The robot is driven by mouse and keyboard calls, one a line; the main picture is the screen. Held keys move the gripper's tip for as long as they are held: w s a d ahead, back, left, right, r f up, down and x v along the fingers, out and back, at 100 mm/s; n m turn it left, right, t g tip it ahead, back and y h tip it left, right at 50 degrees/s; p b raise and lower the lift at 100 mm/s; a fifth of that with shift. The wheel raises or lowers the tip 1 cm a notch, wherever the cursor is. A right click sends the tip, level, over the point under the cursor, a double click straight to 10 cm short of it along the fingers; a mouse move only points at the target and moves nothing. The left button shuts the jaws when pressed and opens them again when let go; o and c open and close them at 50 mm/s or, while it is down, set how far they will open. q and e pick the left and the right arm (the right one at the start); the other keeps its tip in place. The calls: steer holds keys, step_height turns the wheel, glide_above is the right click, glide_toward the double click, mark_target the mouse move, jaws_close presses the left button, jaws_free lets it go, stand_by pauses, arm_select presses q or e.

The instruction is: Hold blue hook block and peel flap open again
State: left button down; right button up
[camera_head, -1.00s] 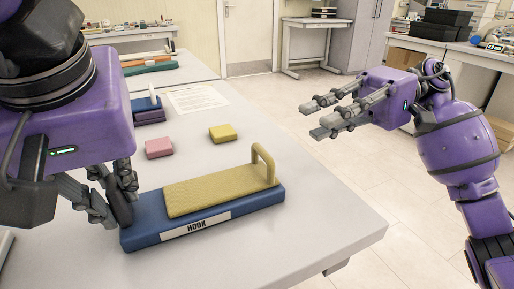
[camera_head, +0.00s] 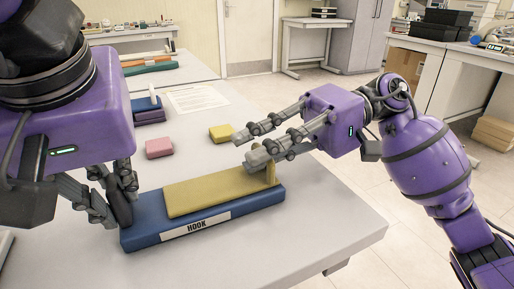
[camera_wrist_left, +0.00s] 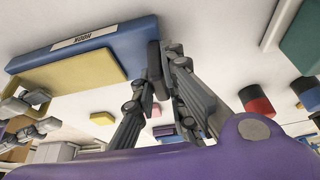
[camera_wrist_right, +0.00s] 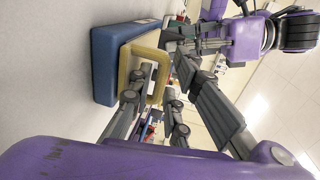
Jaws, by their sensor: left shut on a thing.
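The blue hook block (camera_head: 140,221) lies on the table with a white HOOK label (camera_head: 196,227) on its front. The yellow flap (camera_head: 210,191) lies flat along its top, with an upright handle loop (camera_wrist_right: 162,88) at its right end. My left gripper (camera_head: 121,207) is shut on the block's left end; its fingers also show in the left wrist view (camera_wrist_left: 163,68). My right gripper (camera_head: 246,148) is open at the handle, with its fingers apart. They partly hide the loop in the head view. I cannot tell whether they touch it.
A pink block (camera_head: 159,148) and a small yellow block (camera_head: 221,133) lie behind the hook block. A smaller blue block (camera_head: 148,115) and a paper sheet (camera_head: 195,98) are further back. The table (camera_head: 330,225) is clear at the front right.

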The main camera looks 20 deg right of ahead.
mark_target(235, 178)
jaws_close()
stand_by(0.3)
steer(key=shift+a+r+h, duration=0.2)
steer(key=shift+r+h, duration=0.25)
steer(key=shift+r, duration=0.1)
steer(key=shift+a+r+h, duration=0.15)
steer(key=shift+r+h, duration=0.3)
steer(key=shift+r, duration=0.1)
steer(key=a+r+h, duration=0.4)
steer(key=a+r, duration=0.4)
steer(key=a, duration=0.1)
steer(key=shift+a+r, duration=0.15)
steer(key=shift+a, duration=0.2)
